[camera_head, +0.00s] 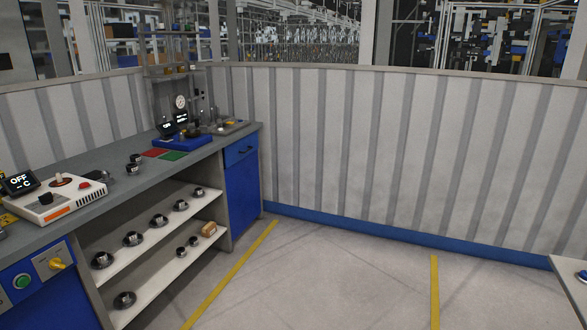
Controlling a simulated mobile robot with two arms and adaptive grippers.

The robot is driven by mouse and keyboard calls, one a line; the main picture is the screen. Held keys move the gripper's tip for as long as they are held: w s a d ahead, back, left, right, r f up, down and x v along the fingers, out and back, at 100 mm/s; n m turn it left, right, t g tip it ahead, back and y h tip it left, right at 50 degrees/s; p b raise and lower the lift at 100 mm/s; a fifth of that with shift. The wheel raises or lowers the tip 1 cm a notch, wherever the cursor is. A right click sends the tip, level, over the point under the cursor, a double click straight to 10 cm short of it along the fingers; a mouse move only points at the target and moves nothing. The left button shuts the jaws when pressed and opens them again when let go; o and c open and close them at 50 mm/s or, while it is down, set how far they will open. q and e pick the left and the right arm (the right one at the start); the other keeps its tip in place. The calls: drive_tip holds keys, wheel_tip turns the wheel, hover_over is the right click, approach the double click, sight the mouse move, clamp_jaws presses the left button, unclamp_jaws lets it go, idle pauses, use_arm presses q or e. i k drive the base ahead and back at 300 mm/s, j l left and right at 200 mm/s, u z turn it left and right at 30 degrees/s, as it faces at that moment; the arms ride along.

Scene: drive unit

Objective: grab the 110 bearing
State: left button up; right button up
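Several dark round bearing-like parts with small light labels stand in a row on the upper white shelf under the workbench, from a near one (103,260) to a far one (199,193). More lie on the lower shelf: a near one (124,299) and two smaller ones, one of them here (181,252). Two small dark parts also stand on the bench top, one of them here (136,158). The labels are too small to read, so I cannot tell which is the 110 bearing. Neither gripper is in view.
The grey workbench (105,184) runs along the left. It carries a white heater-like unit (66,200) reading OFF, red and green mats, and a blue-based device (183,141). A brown box (209,229) sits on the lower shelf. The floor (330,275) is clear; a table corner shows at right.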

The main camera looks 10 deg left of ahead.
sight(135, 159)
drive_tip(key=i+u, duration=0.3)
drive_tip(key=i, duration=0.15)
drive_tip(key=i+u, duration=0.3)
drive_tip(key=i+l+u, duration=0.3)
drive_tip(key=i, duration=0.2)
drive_tip(key=i+l+u, duration=1.2)
drive_tip(key=i, duration=0.1)
